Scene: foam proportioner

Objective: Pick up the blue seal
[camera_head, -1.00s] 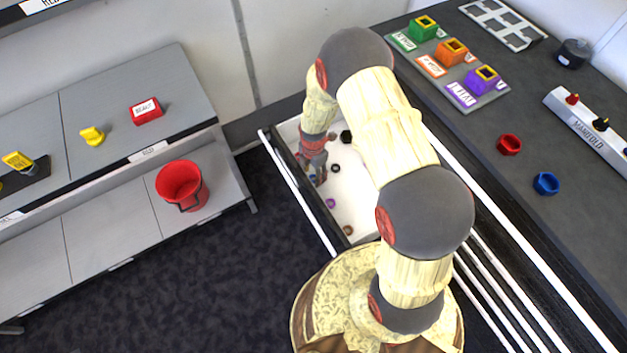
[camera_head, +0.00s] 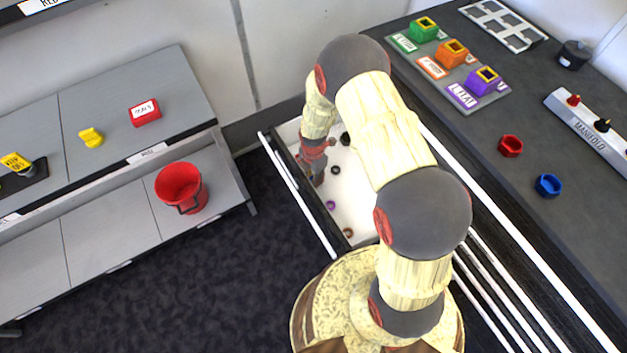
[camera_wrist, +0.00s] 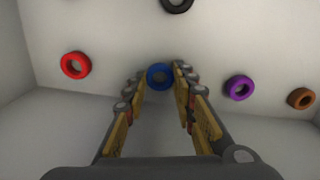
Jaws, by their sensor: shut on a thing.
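The blue seal (camera_wrist: 160,66) is a small ring between my fingertips in the wrist view. My gripper (camera_wrist: 159,80) is shut on it, with a finger on each side. In the head view my gripper (camera_head: 318,180) is low inside the open white drawer, at its left side. The blue seal cannot be made out there, hidden by the gripper. Whether the seal touches the drawer floor or is lifted is hard to tell.
The open drawer (camera_head: 355,205) also holds a red seal (camera_wrist: 75,65), a purple seal (camera_wrist: 239,87), a brown seal (camera_wrist: 301,98) and a black seal (camera_wrist: 177,3). Drawer walls stand close around my gripper. A worktop (camera_head: 480,150) lies to the right.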

